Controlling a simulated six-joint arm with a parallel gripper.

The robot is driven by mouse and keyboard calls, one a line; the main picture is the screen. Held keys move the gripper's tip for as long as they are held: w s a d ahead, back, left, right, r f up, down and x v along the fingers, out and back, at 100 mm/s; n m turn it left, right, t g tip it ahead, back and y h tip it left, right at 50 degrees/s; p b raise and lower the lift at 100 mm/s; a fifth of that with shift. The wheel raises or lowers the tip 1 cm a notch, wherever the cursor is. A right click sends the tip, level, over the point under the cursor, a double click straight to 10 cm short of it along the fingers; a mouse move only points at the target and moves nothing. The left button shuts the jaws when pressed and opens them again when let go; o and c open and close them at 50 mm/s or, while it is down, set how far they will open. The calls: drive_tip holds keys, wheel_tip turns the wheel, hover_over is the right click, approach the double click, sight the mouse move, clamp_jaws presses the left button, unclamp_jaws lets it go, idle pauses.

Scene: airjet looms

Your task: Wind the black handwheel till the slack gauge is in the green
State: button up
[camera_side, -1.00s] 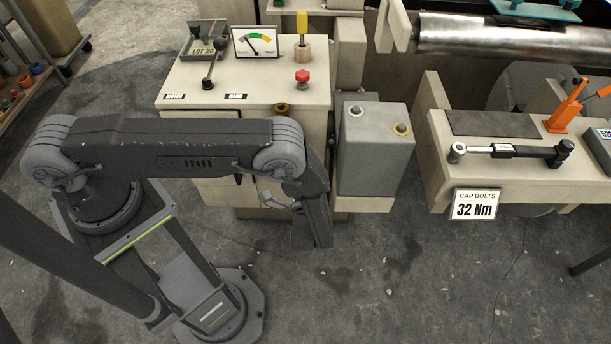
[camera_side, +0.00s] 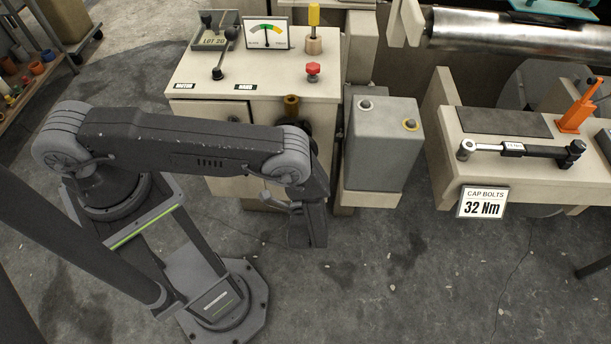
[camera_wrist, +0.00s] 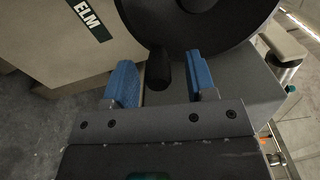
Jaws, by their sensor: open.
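The black handwheel (camera_wrist: 205,18) fills the top of the wrist view, cut off by the frame edge. Its dark handle (camera_wrist: 158,70) points toward the wrist camera. My gripper (camera_wrist: 162,80) is open, with one blue finger on each side of the handle. The picture does not settle whether either finger touches it. In the side view my arm covers most of the handwheel and the gripper. The slack gauge (camera_side: 267,34) stands on top of the beige cabinet. Its needle leans a little left of upright, but the dial is too small to read its zone surely.
On the cabinet (camera_side: 200,82) are a black lever (camera_side: 218,72), a red knob (camera_side: 313,70) and a yellow-handled tool (camera_side: 314,16). A grey box (camera_side: 383,145) stands right of the cabinet. A bench at right holds a torque wrench (camera_side: 515,150).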

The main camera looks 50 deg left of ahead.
drive_tip(key=v, duration=0.6)
idle(0.5)
drive_tip(key=shift+d, duration=0.1)
drive_tip(key=v, duration=0.7)
drive_tip(key=w+a+r+n+g+h, duration=0.15)
drive_tip(key=a+r+n+g, duration=0.35)
drive_tip(key=r, duration=0.8)
drive_tip(key=w+r+n+g+h, duration=0.1)
drive_tip(key=w+r+n+g, duration=0.1)
drive_tip(key=r+g, duration=0.8)
drive_tip(key=s+a+r+n+t+h, duration=0.1)
drive_tip(key=s+a+r+t+h, duration=0.1)
drive_tip(key=r, duration=0.5)
drive_tip(key=s+a+r+n+t+h, duration=0.1)
drive_tip(key=s+a+r+t+h, duration=0.2)
drive_tip(key=s+r+h, duration=0.2)
drive_tip(key=s+a+r+n+t+h, duration=0.1)
drive_tip(key=s+r, duration=0.4)
drive_tip(key=r, duration=0.5)
drive_tip(key=shift+s+a+r+n+t+h, duration=0.15)
drive_tip(key=shift+a+n+t+h, duration=0.25)
drive_tip(key=shift+a+t+h, duration=0.65)
